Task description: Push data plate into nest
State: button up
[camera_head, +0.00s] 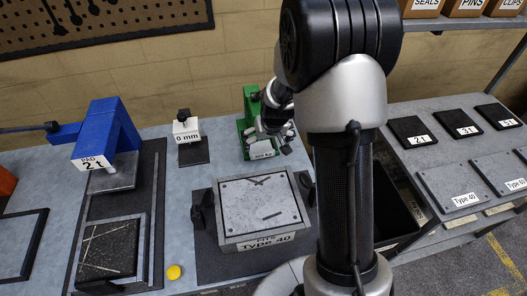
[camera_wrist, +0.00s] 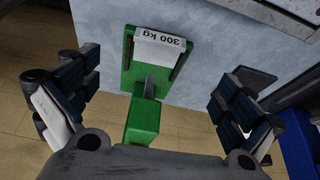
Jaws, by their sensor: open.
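A white plate-like piece labelled "300 kg" (camera_head: 262,153) sits at the front of a green stand (camera_head: 247,107) on the bench. In the wrist view the label (camera_wrist: 160,47) reads upside down, on the green base (camera_wrist: 129,77) between two dark side rails. A green post (camera_wrist: 143,118) and a grey lever-like part (camera_wrist: 150,84) are nearer the camera. My gripper (camera_head: 275,125) is at the green stand, partly hidden by my arm. In the wrist view my gripper (camera_wrist: 158,98) is open, its fingers wide apart on either side of the stand, with nothing between the pads. I cannot tell which piece is the data plate or nest.
A "Type 40" fixture (camera_head: 261,206) stands in front of my gripper. A "0 mm" block (camera_head: 187,129) and blue "PAD 2 t" press (camera_head: 103,140) are to the left. A yellow button (camera_head: 174,272) is near the front. Black pads (camera_head: 458,124) and labelled plates lie on the right rack.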

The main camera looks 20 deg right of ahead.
aim_at(263, 152)
jog(key=b+x, duration=0.3)
jog(key=x, duration=0.9)
jog(key=shift+w+f, duration=0.15)
jog(key=shift+f, duration=0.15)
jog(key=shift+c, duration=0.5)
jog(key=c, duration=1)
jog(key=shift+d, duration=0.1)
